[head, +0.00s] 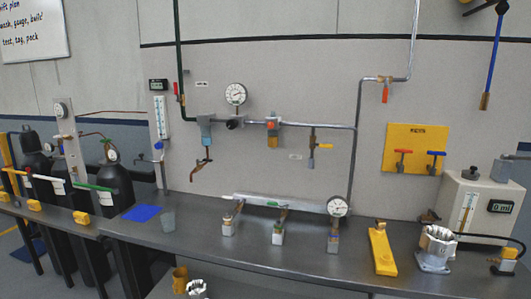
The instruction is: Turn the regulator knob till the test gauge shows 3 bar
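A round white dial gauge (235,93) is mounted on the grey wall panel, above the horizontal pipe. A black knob (235,124) sits on that pipe directly below it. A second white dial gauge (337,206) stands at the right end of the silver manifold bar (270,202) on the bench. No label shows which of the two is the test gauge. Both needles and scales are too small to read. My gripper is not in view, and nothing is seen touching the knob.
The pipe also carries a red-and-orange fitting (272,128) and a yellow-handled valve (325,147). Three small valve blocks stand below the manifold. A yellow stand (382,250) and a metal housing (436,248) are at right.

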